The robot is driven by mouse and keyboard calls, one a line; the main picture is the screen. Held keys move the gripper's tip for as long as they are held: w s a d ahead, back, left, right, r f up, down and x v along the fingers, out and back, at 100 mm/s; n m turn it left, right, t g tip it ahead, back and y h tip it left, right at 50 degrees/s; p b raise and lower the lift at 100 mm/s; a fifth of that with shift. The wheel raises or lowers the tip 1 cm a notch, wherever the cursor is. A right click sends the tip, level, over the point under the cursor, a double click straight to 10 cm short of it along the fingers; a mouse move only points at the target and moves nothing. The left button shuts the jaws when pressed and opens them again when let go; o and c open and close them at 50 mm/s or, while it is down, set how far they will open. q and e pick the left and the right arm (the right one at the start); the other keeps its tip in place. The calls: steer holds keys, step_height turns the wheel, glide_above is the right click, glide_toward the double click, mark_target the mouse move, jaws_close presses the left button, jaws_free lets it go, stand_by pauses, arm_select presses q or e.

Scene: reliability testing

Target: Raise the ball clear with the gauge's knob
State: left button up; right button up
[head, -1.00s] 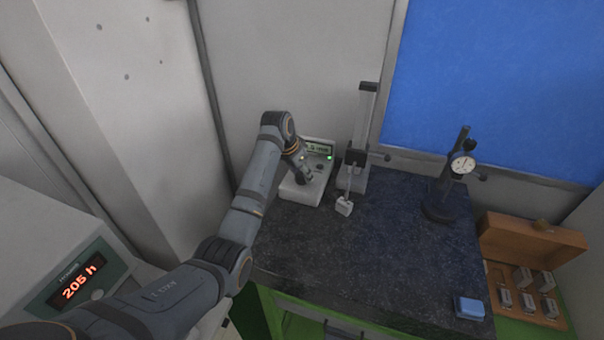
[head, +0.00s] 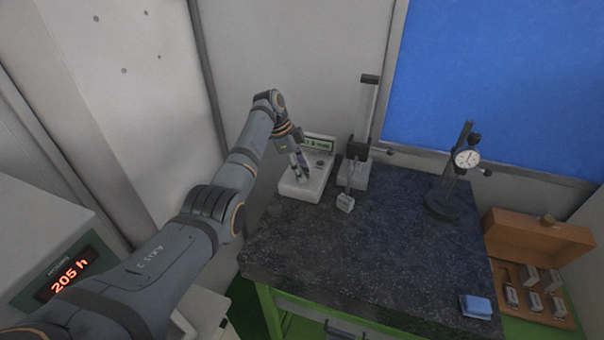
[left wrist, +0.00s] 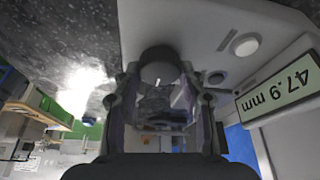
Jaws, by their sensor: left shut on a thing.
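The gauge (head: 357,149) is a tall column with a dark carriage and a thin rod reaching down to a small white block (head: 345,203). The ball at the rod's end is too small to tell. Left of it is a pale readout box (head: 303,189) with a lit display, reading 47.9 mm in the left wrist view (left wrist: 277,95). My left gripper (head: 304,172) points down at this box. In the left wrist view its fingers close around a dark round knob (left wrist: 158,70); the fingers partly hide it. My right gripper is not in view.
A dial indicator stand (head: 440,203) stands to the right on the dark granite slab (head: 380,265). A blue block (head: 476,306) lies at the slab's front right. An open wooden case (head: 535,238) with several metal blocks is at far right. The slab's middle is clear.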

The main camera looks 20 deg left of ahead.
arm_select(q)
steer(key=shift+w+r+m+g+b, duration=0.15)
steer(key=shift+m+g+b, duration=0.35)
steer(key=shift+m+b, duration=0.95)
steer(key=shift+r, duration=0.1)
steer(key=o, duration=1.1)
steer(key=shift+a, duration=0.1)
steer(key=shift+o, duration=0.2)
steer(key=shift+f, duration=0.2)
